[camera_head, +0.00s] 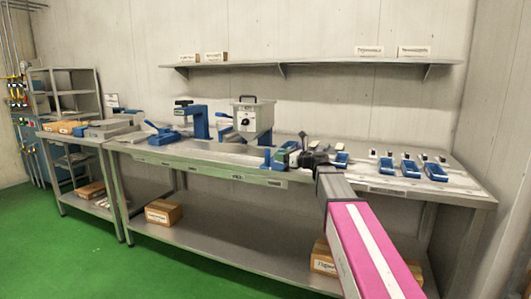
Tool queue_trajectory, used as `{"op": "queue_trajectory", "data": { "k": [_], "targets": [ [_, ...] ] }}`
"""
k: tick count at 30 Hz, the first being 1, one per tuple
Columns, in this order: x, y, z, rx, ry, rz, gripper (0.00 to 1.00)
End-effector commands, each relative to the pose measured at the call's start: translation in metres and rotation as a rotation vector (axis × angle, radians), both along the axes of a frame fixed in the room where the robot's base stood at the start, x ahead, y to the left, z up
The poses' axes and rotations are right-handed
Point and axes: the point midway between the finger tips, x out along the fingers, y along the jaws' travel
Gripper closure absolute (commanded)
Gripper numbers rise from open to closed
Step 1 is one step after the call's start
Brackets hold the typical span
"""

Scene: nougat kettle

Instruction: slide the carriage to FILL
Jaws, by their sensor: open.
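A steel bench (210,165) runs along the wall, with a rail-like strip and small unreadable labels on its front edge. My gripper (301,158) is open at the right side of this block. Whether they touch is unclear, as the dark fingers are small and partly hidden by my arm.
Several blue devices (411,168) stand on the bench's right part. A blue press-like stand (195,120) is left of the kettle. A wall shelf (310,65) holds labelled boxes. Cardboard boxes (163,212) lie on the lower shelf. The green floor in front is clear.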

Motion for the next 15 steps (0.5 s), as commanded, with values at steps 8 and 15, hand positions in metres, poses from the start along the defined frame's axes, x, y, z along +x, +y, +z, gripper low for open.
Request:
{"op": "queue_trajectory", "data": {
  "k": [8,15],
  "targets": [
    [0.028,0.043,0.000,-0.003,-0.002,0.003,0.47],
    [0.044,0.071,-0.001,-0.005,-0.002,0.002,0.47]
  ]
}}
